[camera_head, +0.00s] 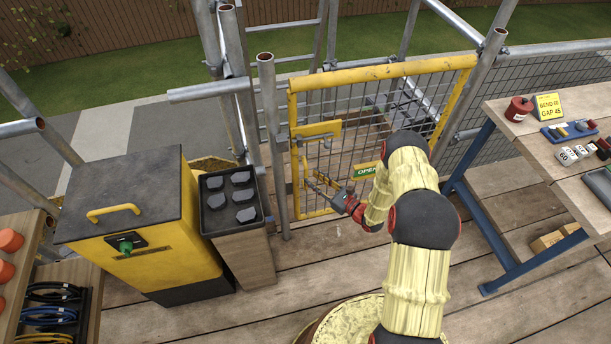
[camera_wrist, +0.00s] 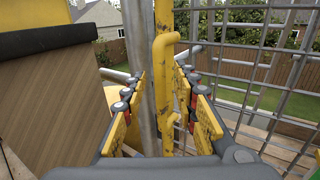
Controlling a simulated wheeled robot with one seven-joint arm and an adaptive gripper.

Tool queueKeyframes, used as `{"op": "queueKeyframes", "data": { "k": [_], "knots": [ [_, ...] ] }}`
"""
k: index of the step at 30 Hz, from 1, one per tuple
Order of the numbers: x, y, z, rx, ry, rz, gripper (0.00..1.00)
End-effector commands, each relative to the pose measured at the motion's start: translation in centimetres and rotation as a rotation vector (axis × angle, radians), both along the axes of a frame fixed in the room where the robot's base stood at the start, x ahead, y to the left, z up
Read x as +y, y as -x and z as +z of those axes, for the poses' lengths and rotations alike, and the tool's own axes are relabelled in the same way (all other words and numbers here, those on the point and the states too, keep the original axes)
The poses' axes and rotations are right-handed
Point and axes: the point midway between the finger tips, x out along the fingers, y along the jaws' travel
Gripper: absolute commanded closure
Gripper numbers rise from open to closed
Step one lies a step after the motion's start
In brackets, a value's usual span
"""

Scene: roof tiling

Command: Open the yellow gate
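The yellow gate (camera_head: 383,72) is a yellow frame filled with grey wire mesh, standing between scaffold posts at the deck's far edge. It looks closed. A yellow plate (camera_head: 318,129) and a green OPEN sign (camera_head: 366,170) are on it. My gripper (camera_head: 322,184) is in front of the gate's left side, fingers pointing at it. In the wrist view, my gripper (camera_wrist: 158,100) is open. The gate's upright yellow handle (camera_wrist: 161,85) shows between the fingers, with a visible gap on both sides. I cannot tell how deep it lies between them.
A grey scaffold post (camera_head: 272,140) stands just left of the gate. A yellow bin with a black lid (camera_head: 125,200) and a black tray (camera_head: 232,200) on a wooden block are further left. A workbench (camera_head: 530,125) stands at right. The plank deck before the gate is clear.

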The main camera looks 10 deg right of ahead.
Motion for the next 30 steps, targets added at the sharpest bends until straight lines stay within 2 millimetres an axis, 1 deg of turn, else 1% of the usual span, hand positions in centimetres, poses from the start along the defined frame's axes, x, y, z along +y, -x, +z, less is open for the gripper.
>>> {"op": "queueKeyframes", "data": {
  "k": [1,3,9,13,20,30],
  "knots": [
    [0.6,-0.7,-0.2,-0.001,0.001,0.004,0.71],
    [1.2,-1.6,-0.2,-0.001,0.001,0.003,0.71],
    [2.4,-3.3,-0.1,0.001,0.001,0.003,0.71],
    [2.6,-3.7,-0.1,0.001,0.001,0.002,0.71],
    [2.6,-3.7,0.0,0.001,0.0,0.001,0.71],
    [2.6,-3.7,0.0,0.001,0.0,0.002,0.9]
  ]
}}
